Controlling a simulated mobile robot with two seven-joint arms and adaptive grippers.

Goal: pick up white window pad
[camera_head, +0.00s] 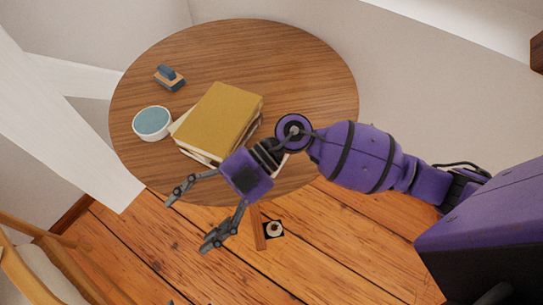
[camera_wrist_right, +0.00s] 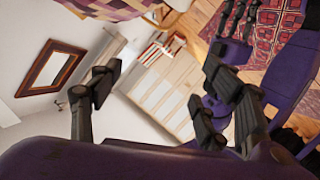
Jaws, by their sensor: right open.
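No thing in view is plainly a white window pad. A pale edge (camera_head: 281,163) shows beside the book stack, mostly hidden behind my right arm, and I cannot tell what it is.
A stack of books with a mustard cover (camera_head: 218,115) lies mid-table. A white round bowl-like thing with a teal top (camera_head: 152,123) and a blue block-like thing (camera_head: 168,76) are left of it. A wooden chair (camera_head: 22,270) stands at lower left. The table's far right is clear.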

